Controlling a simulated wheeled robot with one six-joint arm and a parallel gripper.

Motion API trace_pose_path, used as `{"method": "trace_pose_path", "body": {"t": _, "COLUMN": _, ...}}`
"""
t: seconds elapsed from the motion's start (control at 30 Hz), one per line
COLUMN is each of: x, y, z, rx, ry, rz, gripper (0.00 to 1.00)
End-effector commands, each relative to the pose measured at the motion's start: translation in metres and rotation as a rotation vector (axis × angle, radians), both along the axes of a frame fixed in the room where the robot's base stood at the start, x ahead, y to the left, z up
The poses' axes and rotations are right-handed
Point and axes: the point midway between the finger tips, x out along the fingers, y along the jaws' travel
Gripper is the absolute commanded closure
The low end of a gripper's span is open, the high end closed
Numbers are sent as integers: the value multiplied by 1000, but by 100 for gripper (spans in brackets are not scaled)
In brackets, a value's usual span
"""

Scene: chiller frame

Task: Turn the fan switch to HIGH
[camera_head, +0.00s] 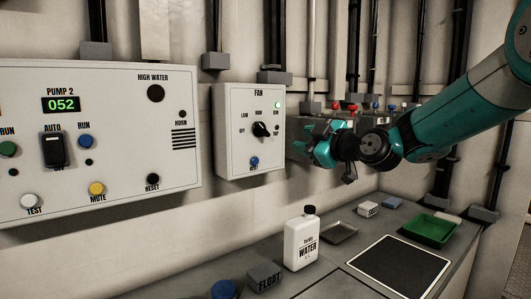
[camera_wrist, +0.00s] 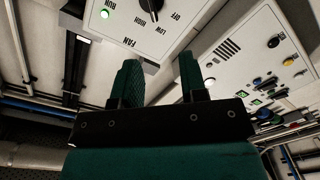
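The fan switch is a black rotary knob (camera_head: 261,129) on the white FAN box (camera_head: 231,150) in the head view. OFF, LOW and HIGH are printed around it. Its long axis looks tilted toward upper left, roughly toward LOW, but it is small. In the wrist view the knob (camera_wrist: 151,8) is cut by the top edge, with its white mark roughly toward LOW. My gripper (camera_head: 308,150) is right of the box, apart from the knob. In the wrist view its green fingers (camera_wrist: 160,78) are spread with nothing between them.
A green RUN lamp (camera_head: 277,105) is lit on the FAN box, and a blue button (camera_head: 254,161) sits below the knob. A larger pump panel (camera_head: 120,150) is at left. The bench below holds a white water bottle (camera_head: 301,242) and a green tray (camera_head: 430,230).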

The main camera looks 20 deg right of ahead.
Motion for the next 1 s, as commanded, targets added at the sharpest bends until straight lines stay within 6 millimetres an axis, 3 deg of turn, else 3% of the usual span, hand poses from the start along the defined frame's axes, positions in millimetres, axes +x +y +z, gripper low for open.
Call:
{"method": "trace_pose_path", "body": {"t": 0.17, "x": 16, "y": -5, "z": 4, "rx": -18, "ry": -47, "rz": -21, "gripper": 61}}
{"method": "trace_pose_path", "body": {"t": 0.7, "x": 123, "y": 38, "z": 5, "rx": -16, "ry": -43, "rz": -18, "gripper": 61}}
{"method": "trace_pose_path", "body": {"t": 1.0, "x": 162, "y": 52, "z": 4, "rx": -17, "ry": -43, "rz": -20, "gripper": 61}}
